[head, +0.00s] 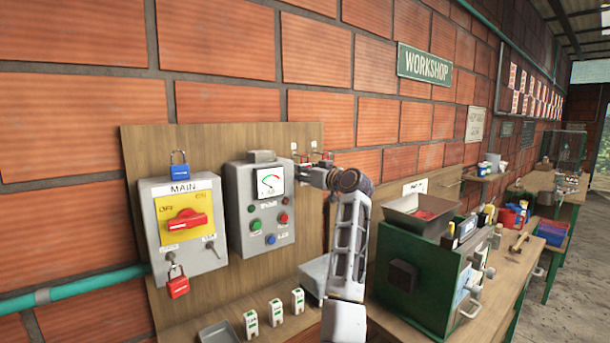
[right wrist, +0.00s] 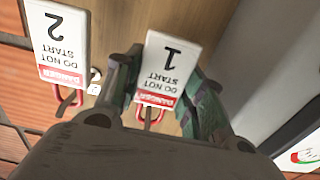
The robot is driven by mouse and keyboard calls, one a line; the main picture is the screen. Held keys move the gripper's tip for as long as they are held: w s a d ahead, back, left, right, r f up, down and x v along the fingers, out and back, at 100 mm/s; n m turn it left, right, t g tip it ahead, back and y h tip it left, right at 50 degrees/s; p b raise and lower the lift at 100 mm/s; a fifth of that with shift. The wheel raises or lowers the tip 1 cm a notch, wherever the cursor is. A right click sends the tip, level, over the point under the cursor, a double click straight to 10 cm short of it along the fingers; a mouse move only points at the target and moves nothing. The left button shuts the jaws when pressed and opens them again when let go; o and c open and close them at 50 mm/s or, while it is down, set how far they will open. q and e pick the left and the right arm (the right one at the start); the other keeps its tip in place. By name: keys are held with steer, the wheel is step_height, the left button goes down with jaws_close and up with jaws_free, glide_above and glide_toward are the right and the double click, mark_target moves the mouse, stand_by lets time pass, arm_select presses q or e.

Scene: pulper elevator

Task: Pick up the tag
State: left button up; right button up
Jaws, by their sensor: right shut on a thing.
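A white tag (right wrist: 168,62) with a "1", the words "DO NOT START" and a red "DANGER" band appears upside down in the right wrist view. My right gripper (right wrist: 160,88) has its fingers on both sides of this tag and is shut on it. A red loop shows at the tag's danger end, close to the wooden board; I cannot tell whether it still hangs on a hook. A similar tag marked "2" (right wrist: 57,45) hangs beside it by a red loop. In the head view my right gripper (head: 304,172) reaches the board's upper right and partly hides the tags. My left gripper is out of view.
The wooden board (head: 140,150) carries a MAIN switch box (head: 160,255) with a blue padlock (head: 179,168) above and a red padlock (head: 177,284) below. A grey control box (head: 243,220) stands close left of my gripper. A green machine (head: 425,265) stands at right.

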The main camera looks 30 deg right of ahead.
steer(key=shift+r, duration=0.1)
steer(key=shift+r, duration=0.55)
steer(key=shift+s+d+r, duration=0.1)
steer(key=shift+s, duration=0.05)
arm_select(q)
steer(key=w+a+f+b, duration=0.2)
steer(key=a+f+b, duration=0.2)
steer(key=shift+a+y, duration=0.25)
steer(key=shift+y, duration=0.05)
arm_select(e)
steer(key=s+d, duration=0.1)
steer(key=s, duration=1.6)
steer(key=shift+s+d, duration=0.15)
steer(key=shift+s, duration=0.2)
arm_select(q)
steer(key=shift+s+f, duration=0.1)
